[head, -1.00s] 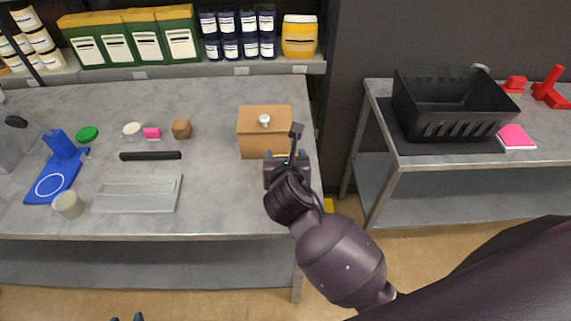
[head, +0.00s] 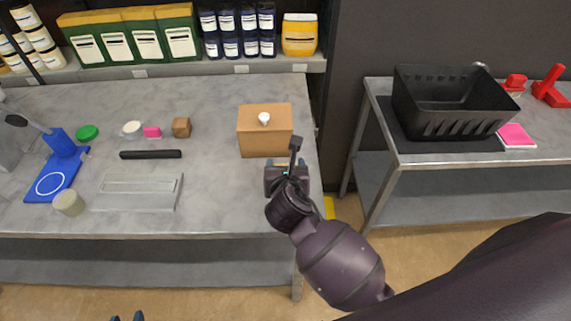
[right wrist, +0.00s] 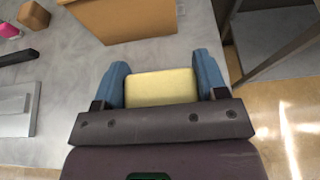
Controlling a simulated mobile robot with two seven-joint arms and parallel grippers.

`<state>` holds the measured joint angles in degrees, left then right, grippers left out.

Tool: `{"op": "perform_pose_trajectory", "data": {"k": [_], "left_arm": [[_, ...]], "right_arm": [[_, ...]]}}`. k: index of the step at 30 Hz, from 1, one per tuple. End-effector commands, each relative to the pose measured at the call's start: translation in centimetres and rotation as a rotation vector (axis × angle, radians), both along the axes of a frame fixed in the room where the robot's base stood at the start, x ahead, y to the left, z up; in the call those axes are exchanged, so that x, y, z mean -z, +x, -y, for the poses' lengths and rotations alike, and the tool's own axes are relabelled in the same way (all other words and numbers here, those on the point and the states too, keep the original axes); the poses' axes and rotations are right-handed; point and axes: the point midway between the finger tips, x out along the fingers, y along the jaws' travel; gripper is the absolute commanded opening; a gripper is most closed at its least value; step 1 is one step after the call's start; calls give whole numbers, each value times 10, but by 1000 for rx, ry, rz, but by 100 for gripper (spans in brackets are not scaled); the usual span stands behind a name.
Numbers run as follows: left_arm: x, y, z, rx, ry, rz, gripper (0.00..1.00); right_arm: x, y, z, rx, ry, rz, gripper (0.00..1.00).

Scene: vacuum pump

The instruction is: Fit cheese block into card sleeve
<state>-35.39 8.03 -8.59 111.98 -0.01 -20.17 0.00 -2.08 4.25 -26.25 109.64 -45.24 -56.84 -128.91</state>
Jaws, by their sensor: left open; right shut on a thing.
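My right gripper (head: 287,168) is shut on a pale yellow block, the cheese block (right wrist: 160,88), which sits between its blue fingers in the right wrist view. A brown, card-coloured box (head: 265,132) with a small white knob on top stands near the table's right end; I take it as the card sleeve. Its lower part also shows at the top of the right wrist view (right wrist: 125,18). The block is in front of the box, with a gap in the wrist view. Any opening in the box is not clearly visible. My left gripper (head: 127,318) is open at the bottom edge, only its tips showing.
A black bar (head: 150,154), a clear flat tray (head: 138,193), a small brown cube (head: 181,127) and a blue stand (head: 58,175) lie to the left on the grey table (head: 215,205). A black crate (head: 450,105) stands on the right table.

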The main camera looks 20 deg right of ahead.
Motion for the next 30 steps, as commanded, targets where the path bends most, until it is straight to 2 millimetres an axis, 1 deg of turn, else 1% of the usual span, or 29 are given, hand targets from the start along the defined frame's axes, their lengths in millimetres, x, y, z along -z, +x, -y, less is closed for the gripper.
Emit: {"op": "perform_pose_trajectory", "data": {"k": [2, 3, 8, 17, 21, 23, 30], "left_arm": [[0, 0, 0, 0, 0, 0, 43], [0, 0, 0, 0, 0, 0, 43], [0, 0, 0, 0, 0, 0, 43], [0, 0, 0, 0, 0, -1, 43], [0, 0, 0, 0, 0, -1, 43], [1, 0, 0, 0, 0, -1, 43], [2, 0, 0, 0, 0, 0, 43]], "right_arm": [[0, 0, 0, -1, 0, 2, 34], [0, 0, 0, 0, 0, 0, 67], [0, 0, 0, 0, 0, 0, 91], [-1, 0, 0, 0, 1, 0, 91], [-12, 0, 0, 2, 3, 2, 91], [-14, -7, -1, 0, 0, -1, 91], [-33, -49, -14, -1, 0, 0, 91]]}}
